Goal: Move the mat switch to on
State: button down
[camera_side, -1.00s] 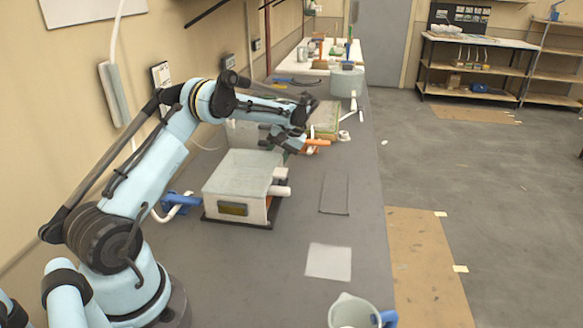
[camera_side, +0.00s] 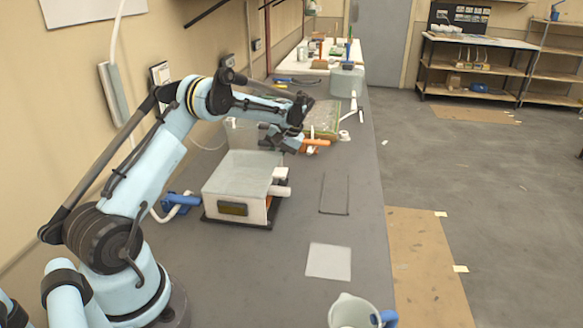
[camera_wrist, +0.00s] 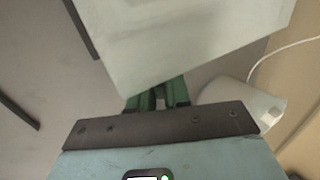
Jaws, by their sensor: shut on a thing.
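I cannot tell which part is the mat switch. My gripper (camera_side: 284,141) is low beyond the box, beside an orange-handled thing (camera_side: 316,142). In the wrist view, the green fingers of my gripper (camera_wrist: 160,102) are close together, shut on a small grey piece (camera_wrist: 160,103). Their tips are hidden behind the edge of the pale box (camera_wrist: 185,45), so I cannot identify the held piece.
A clear container (camera_side: 240,132) stands behind the box, near the wall. A blue clamp-like thing (camera_side: 180,202) with white hose is left of the box. A white square (camera_side: 329,261) and a jug (camera_side: 352,311) are nearer; bench between is clear.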

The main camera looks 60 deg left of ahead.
jog(key=t+h, duration=0.1)
jog(key=s+a+t+h, duration=0.1)
jog(key=t+h, duration=0.1)
jog(key=shift+s+a+r+t+h, duration=0.25)
jog(key=shift+a+r+t+h, duration=0.05)
jog(key=shift+a+t+h, duration=0.1)
jog(key=shift+s+a+f+t+h, duration=0.1)
jog(key=shift+s+a+t+h, duration=0.1)
jog(key=shift+t+h, duration=0.4)
jog(key=shift+s+a+f+t+h, duration=0.1)
jog(key=shift+s+a+t+h, duration=0.1)
jog(key=shift+t+h, duration=0.4)
jog(key=shift+s+a+f+t+h, duration=0.1)
jog(key=shift+s+a+t+h, duration=0.1)
jog(key=shift+t+h, duration=0.4)
jog(key=c, duration=1.2)
grip_release()
jog(key=shift+d, duration=0.1)
jog(key=shift+o, duration=0.2)
jog(key=shift+r, duration=0.1)
jog(key=v, duration=1.2)
